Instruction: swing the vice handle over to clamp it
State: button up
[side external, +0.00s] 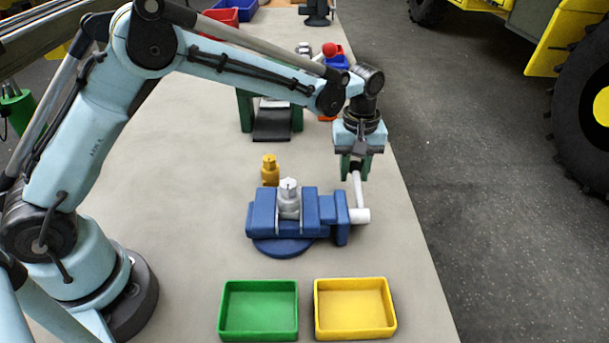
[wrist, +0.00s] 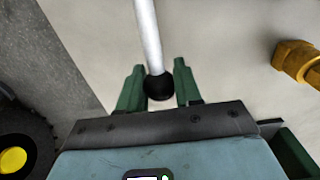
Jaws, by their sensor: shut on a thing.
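The blue vice (side external: 262,215) stands on the bench with a silver fitting (side external: 289,198) between its jaws. Its silver handle (side external: 358,190) rises from the screw end at the right, nearly upright in the side view. My gripper (side external: 356,170) is above the screw end, at the handle's top. In the wrist view the handle (wrist: 149,40) runs down to a black ball end (wrist: 158,87) between the green fingers of my gripper (wrist: 159,88). My gripper is shut on the handle at this ball end. In the side view the fingers hide the ball.
A brass fitting (side external: 270,170) stands behind the vice and also shows in the wrist view (wrist: 296,60). A green tray (side external: 259,336) and a yellow tray (side external: 355,335) lie in front, both empty. A green stand (side external: 245,112) is behind. The bench's right edge is close to my gripper.

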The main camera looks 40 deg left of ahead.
jog(key=shift+a+f, duration=0.15)
jog(key=shift+f, duration=0.25)
dwell(0.4)
jog(key=o, duration=0.5)
jog(key=shift+o, duration=0.2)
jog(key=shift+r, duration=0.2)
jog(key=shift+c, duration=0.3)
jog(key=c, duration=0.5)
jog(key=shift+w+f, duration=0.1)
jog(key=shift+f, duration=0.6)
